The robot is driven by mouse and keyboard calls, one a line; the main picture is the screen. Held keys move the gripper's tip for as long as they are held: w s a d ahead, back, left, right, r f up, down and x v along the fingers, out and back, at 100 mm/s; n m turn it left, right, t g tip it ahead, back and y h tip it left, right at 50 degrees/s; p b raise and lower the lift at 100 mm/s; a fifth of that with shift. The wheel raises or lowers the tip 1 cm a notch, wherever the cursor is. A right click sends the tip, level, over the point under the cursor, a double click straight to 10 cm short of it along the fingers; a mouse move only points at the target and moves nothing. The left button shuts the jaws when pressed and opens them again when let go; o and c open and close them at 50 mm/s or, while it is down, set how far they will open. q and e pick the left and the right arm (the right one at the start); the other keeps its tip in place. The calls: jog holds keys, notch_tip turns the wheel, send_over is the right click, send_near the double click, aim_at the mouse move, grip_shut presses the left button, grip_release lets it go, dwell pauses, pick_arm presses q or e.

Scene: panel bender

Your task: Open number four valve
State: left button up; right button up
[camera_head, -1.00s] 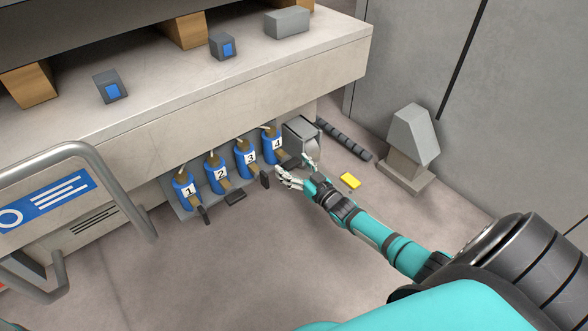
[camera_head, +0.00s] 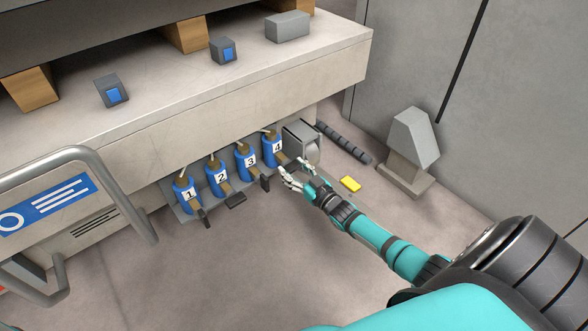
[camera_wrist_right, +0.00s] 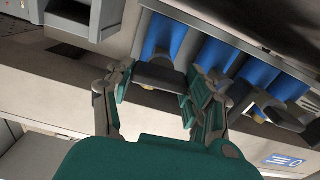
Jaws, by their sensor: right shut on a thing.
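The number four valve (camera_head: 274,149) is a blue body with a white "4" label, at the right end of a row of blue valves under the bench. My right gripper (camera_head: 294,168) is at its lower front, shut on its dark lever handle. In the right wrist view the dark handle (camera_wrist_right: 160,76) sits between the two fingers of the right gripper (camera_wrist_right: 156,92), below the valve's blue body (camera_wrist_right: 164,38). The fingers partly hide the handle in the head view. My left gripper is not in view.
Valves one (camera_head: 186,194), two (camera_head: 217,178) and three (camera_head: 246,161) stand to the left, with brown and dark levers. A grey box (camera_head: 302,140) is right of valve four. A yellow block (camera_head: 350,184) lies on the floor. A metal rail (camera_head: 120,190) is at left.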

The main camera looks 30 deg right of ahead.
jog(key=n+p, duration=0.1)
jog(key=n, duration=0.2)
jog(key=shift+n, duration=0.4)
jog(key=n+p, duration=0.1)
jog(key=n, duration=0.3)
jog(key=shift+n, duration=0.3)
jog(key=n, duration=0.4)
jog(key=shift+f+n, duration=0.1)
jog(key=shift+n, duration=0.2)
jog(key=shift+a+n+b, duration=0.1)
jog(key=shift+n+b, duration=0.3)
jog(key=shift+n, duration=1.7)
jog(key=o, duration=1.2)
jog(key=s, duration=0.8)
jog(key=s+d, duration=0.1)
jog(key=s, duration=0.3)
